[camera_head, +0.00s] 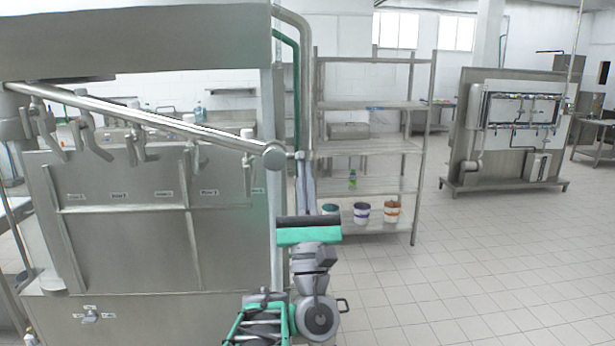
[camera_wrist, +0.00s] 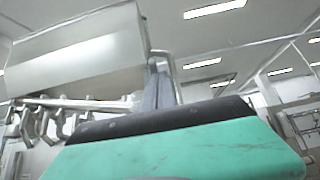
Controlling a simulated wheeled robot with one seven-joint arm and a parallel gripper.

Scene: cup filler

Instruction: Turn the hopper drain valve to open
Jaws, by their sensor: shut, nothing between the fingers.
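A small valve handle (camera_head: 91,316) sits low on the steel machine's front panel at the lower left in the head view, with small white labels around it too small to read. Its exact setting is unclear. My gripper (camera_head: 300,158) points upward at the machine's right edge, well right of and above that valve, and touches nothing that I can make out. In the wrist view my gripper (camera_wrist: 158,66) is shut and empty, with its grey fingers together. The low valve does not show in the wrist view.
A slanted pipe (camera_head: 200,130) with several lever valves (camera_head: 95,140) crosses the machine (camera_head: 120,230). They also show in the wrist view (camera_wrist: 40,122). A steel rack (camera_head: 370,191) with tubs stands behind my arm. The tiled floor (camera_head: 480,270) to the right is clear.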

